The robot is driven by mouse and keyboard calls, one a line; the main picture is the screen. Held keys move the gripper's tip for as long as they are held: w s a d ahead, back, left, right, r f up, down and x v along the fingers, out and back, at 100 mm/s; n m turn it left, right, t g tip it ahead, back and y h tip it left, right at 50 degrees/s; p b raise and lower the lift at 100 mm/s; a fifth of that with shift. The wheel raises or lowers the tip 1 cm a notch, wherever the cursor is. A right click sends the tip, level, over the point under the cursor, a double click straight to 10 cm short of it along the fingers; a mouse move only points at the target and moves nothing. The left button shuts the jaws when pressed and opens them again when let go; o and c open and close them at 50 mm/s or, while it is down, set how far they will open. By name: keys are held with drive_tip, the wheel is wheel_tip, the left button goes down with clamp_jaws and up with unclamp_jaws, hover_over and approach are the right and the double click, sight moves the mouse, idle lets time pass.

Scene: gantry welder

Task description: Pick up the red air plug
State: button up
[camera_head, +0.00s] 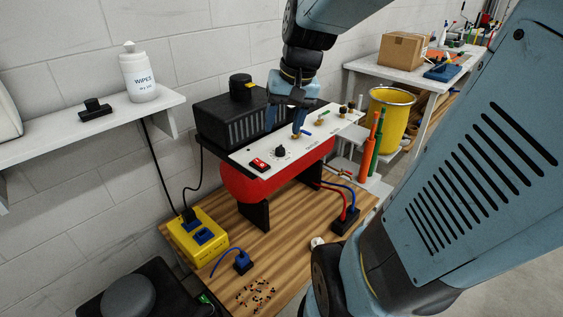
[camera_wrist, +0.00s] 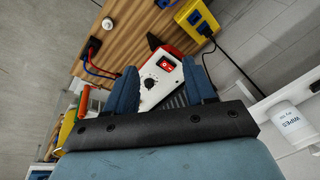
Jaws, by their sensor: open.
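A red plug on a red hose (camera_head: 344,212) meets a black block (camera_head: 345,224) on the wooden bench, beside a blue hose. The red hose (camera_wrist: 98,73) and the black block (camera_wrist: 93,48) also show in the wrist view, left of my fingers. I cannot make out the plug's exact shape at this size. My gripper (camera_head: 285,117) is open and empty, pointing down over the white control panel (camera_head: 262,147) of the red compressor (camera_head: 240,184). In the wrist view my gripper (camera_wrist: 160,88) has its two blue fingers apart, with the panel between them.
A yellow power box (camera_head: 202,238) and a blue plug (camera_head: 242,262) sit on the wooden bench (camera_head: 285,243). A black vented box (camera_head: 228,118) stands behind the panel. A wipes bottle (camera_head: 139,77) is on the left shelf. A yellow bin (camera_head: 390,115) stands behind.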

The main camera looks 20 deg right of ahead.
drive_tip(key=w+d+f+m+y, duration=0.4)
drive_tip(key=w+d+f, duration=0.35)
drive_tip(key=f, duration=0.25)
drive_tip(key=w+d+f+m+y, duration=0.3)
drive_tip(key=w+d+f+m, duration=0.25)
drive_tip(key=d+f, duration=0.35)
drive_tip(key=s+d+f+m+t, duration=0.1)
drive_tip(key=d+f+m+t, duration=0.45)
drive_tip(key=d+f, duration=0.6)
drive_tip(key=s+d+f+m+t, duration=0.2)
drive_tip(key=d+f+m+t, duration=0.4)
drive_tip(key=f, duration=1)
drive_tip(key=m+t+h, duration=0.4)
drive_tip(key=m+h, duration=0.4)
drive_tip(key=m, duration=0.4)
approach(345, 217)
drive_tip(key=w, duration=0.6)
drive_tip(key=shift+r, duration=0.25)
drive_tip(key=shift+w+a, duration=0.15)
drive_tip(key=shift+w, duration=1.2)
drive_tip(key=shift+w+a, duration=0.15)
drive_tip(key=shift+w, duration=1.25)
